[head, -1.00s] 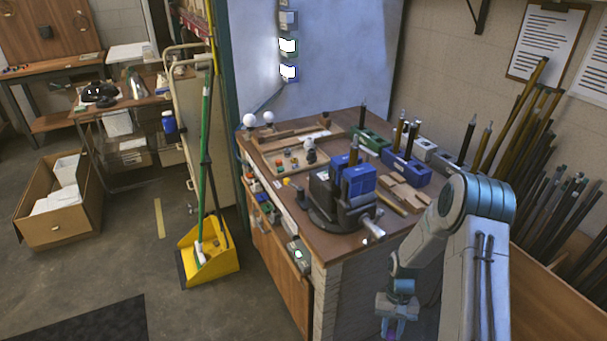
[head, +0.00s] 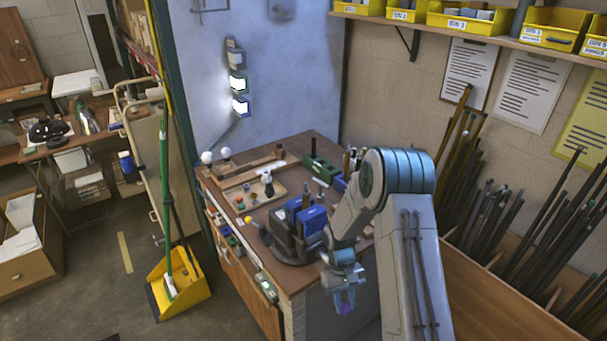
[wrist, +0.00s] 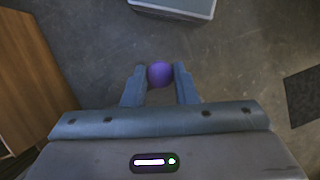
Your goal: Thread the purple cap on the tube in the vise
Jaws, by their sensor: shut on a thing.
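The purple cap (head: 346,309) is at the tip of my gripper (head: 344,298), low in front of the workbench's near right side in the head view. In the wrist view the cap (wrist: 160,74) sits between the two fingertips, and my gripper (wrist: 160,80) is shut on it. The vise (head: 286,240) stands on the bench's near corner with blue jaws (head: 312,220). A short dark tube (head: 305,200) stands upright at the jaws. My gripper is apart from the vise, lower and to its right. My arm partly hides the bench right of the vise.
On the workbench (head: 300,152) are a tray (head: 240,199) with small parts and a green block (head: 321,168) behind the vise. Rods (head: 560,230) lean at the right. A wooden panel (wrist: 30,70) and a grey box (wrist: 175,8) border open floor in the wrist view.

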